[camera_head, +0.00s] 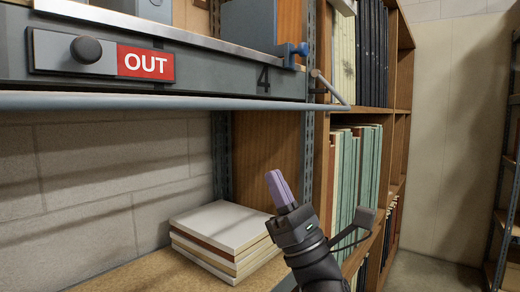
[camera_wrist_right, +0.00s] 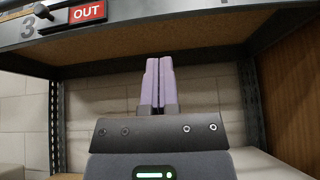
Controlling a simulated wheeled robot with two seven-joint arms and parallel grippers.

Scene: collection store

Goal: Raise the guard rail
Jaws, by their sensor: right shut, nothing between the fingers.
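The guard rail (camera_head: 200,103) is a long thin grey-blue bar running across the front of the shelf (camera_head: 215,79), just below its front edge. Its right end bends up to a pivot by the post, near a blue clamp-like fitting. I cannot make the rail out clearly in the right wrist view. My right gripper (camera_head: 275,178) is shut and empty, with pale purple fingers pointing up, below the rail and apart from it in the head view. The fingers also show in the wrist view (camera_wrist_right: 159,62), under the shelf. My left gripper is not in view.
A dark knob (camera_head: 86,50) and a red OUT sign (camera_head: 146,63) sit on the shelf front. A stack of flat books or boards (camera_head: 222,235) lies on the lower shelf. Upright folders (camera_head: 362,160) fill the bookcase at right. Open space lies between the shelves.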

